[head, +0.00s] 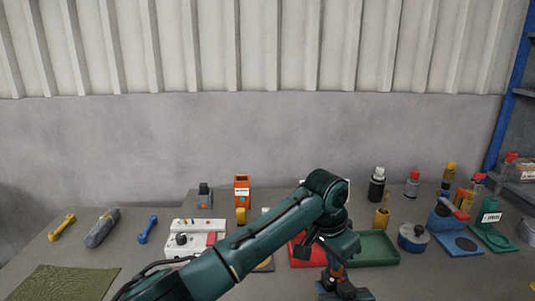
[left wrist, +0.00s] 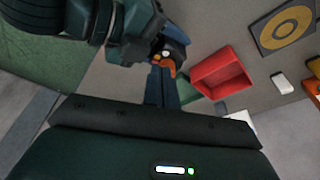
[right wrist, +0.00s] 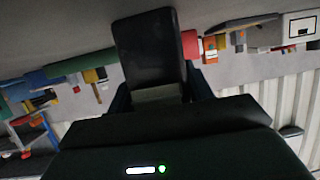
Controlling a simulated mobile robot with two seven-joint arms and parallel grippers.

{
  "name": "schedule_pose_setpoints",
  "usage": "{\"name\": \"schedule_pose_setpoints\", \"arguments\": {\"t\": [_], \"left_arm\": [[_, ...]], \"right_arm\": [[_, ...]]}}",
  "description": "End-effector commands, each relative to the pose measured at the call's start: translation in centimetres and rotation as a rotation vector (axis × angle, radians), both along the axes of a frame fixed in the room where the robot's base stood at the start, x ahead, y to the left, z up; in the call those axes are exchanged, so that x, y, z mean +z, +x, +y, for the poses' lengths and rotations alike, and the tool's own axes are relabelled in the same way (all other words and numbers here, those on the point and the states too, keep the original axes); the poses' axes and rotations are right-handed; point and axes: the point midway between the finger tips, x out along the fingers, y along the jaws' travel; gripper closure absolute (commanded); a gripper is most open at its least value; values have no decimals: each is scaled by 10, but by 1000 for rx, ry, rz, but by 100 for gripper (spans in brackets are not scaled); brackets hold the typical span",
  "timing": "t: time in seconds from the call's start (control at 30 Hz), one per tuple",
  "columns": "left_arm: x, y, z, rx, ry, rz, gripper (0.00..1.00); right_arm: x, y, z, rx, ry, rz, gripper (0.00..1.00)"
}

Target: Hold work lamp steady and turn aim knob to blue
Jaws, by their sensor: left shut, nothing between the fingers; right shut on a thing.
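My right gripper (right wrist: 158,92) is shut on a large dark block (right wrist: 155,45), which appears to be the work lamp. The block fills the middle of the right wrist view and hides much behind it. My left gripper (head: 337,258) points down at the bottom centre of the head view. In the left wrist view its dark blue fingers (left wrist: 165,90) are shut and empty, with their tips close to a small orange part (left wrist: 165,66) with a pale round face. Whether they touch is unclear. The orange part (head: 336,271) also shows in the head view. No blue knob marking can be made out.
A green tray (head: 376,248) and a red bin (left wrist: 222,72) lie close by. A white panel with knobs (head: 190,236), wrenches (head: 62,228) and a green mat (head: 62,284) are left. A blue stand (head: 448,232) is right. My left arm covers the table's middle.

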Motion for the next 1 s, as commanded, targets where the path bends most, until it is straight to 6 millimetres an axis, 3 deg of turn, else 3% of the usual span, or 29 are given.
{"name": "schedule_pose_setpoints", "arguments": {"t": [0.03, 0.27, 0.63, 0.67, 1.0], "left_arm": [[6, 0, -1, 0, -2, -2, 100], [27, 0, 0, 1, 0, -1, 100], [29, 0, 1, 1, 1, 0, 100], [29, 0, 1, 1, 1, 0, 100], [30, 0, 1, 1, 2, 0, 100]], "right_arm": [[-15, -5, 1, 3, 0, 36, 81], [-15, -5, 1, 2, -1, 36, 81], [-15, -5, 1, 2, -1, 36, 81], [-15, -5, 1, 2, -1, 36, 48], [-10, -3, 0, 1, -2, 25, 24]]}}
